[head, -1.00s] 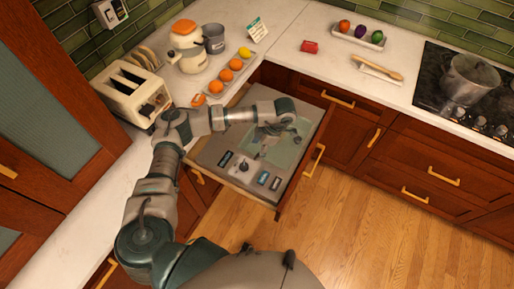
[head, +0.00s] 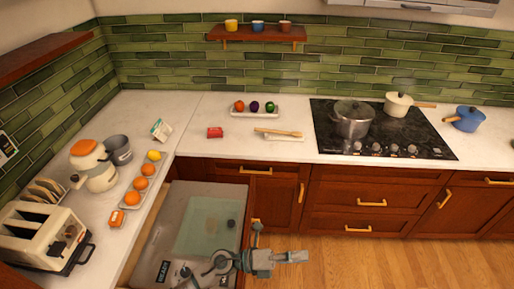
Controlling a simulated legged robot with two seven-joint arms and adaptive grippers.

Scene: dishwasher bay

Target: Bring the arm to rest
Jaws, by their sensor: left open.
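My left gripper (head: 283,244) is low in the head view, over the front right corner of the open drawer (head: 182,198). It is open, with nothing seen between its fingers. Only a short stretch of my left arm shows, at the bottom edge; the rest is out of frame. My right arm and gripper are not in view.
The drawer stands pulled out below the corner counter. A toaster (head: 42,236), an orange-lidded jug (head: 94,172) and a fruit tray (head: 131,196) are on the left counter. A pot (head: 352,121) stands on the stove (head: 405,140). Wood floor (head: 350,262) is clear at the right.

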